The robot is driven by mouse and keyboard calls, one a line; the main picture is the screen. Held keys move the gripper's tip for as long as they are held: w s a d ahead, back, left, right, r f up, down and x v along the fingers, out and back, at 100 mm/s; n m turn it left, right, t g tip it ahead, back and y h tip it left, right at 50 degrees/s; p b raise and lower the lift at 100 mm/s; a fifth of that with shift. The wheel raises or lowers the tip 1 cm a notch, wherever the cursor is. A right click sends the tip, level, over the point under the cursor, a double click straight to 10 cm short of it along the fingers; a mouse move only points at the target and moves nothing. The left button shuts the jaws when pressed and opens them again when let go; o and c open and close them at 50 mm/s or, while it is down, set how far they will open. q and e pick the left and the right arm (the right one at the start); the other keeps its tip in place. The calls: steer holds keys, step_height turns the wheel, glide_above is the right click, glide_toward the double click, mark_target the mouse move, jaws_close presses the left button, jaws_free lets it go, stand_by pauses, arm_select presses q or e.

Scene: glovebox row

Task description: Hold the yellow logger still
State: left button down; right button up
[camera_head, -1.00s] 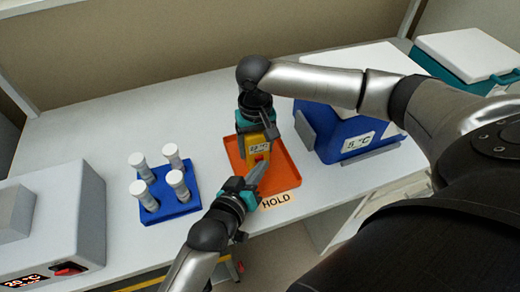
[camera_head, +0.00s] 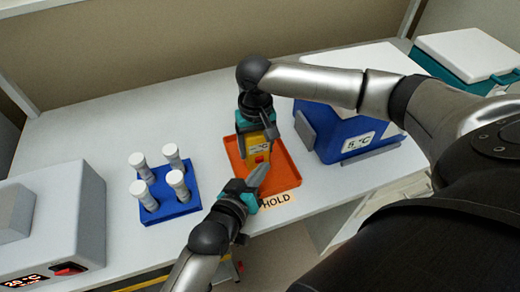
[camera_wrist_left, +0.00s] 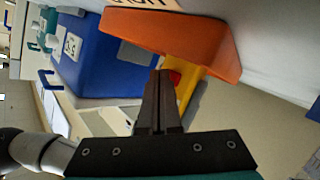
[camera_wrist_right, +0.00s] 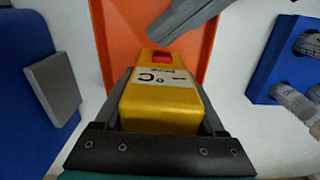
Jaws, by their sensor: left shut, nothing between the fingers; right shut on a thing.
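The yellow logger (camera_head: 257,150) stands at the orange HOLD tray (camera_head: 285,170), with a red button on its face and a white label. My right gripper (camera_wrist_right: 160,105) is shut on the logger, a finger on each side of it. My left gripper (camera_head: 260,175) is shut and empty, with its fingertips close to the red button (camera_wrist_right: 161,57). In the left wrist view its closed fingers (camera_wrist_left: 160,85) point towards the logger (camera_wrist_left: 187,80). I cannot tell whether they touch the button.
A blue rack (camera_head: 178,208) with several white-capped tubes stands left of the tray. A blue cool box (camera_head: 340,135) showing 5 °C stands close on the right. A grey heater box (camera_head: 60,230) is at the far left. A teal box (camera_head: 470,65) stands at the back right.

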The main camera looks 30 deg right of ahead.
arm_select(q)
steer(key=shift+s+a, duration=0.15)
steer(key=shift+s, duration=0.25)
steer(key=shift+s+a, duration=0.25)
steer(key=shift+s, duration=0.55)
steer(key=shift+s+a, duration=0.2)
steer(key=shift+s, duration=0.6)
steer(key=shift+s+a, duration=0.25)
steer(key=shift+s, duration=0.55)
arm_select(e)
steer(key=o, duration=1.5)
steer(key=shift+c, duration=0.2)
steer(key=shift+r, duration=0.15)
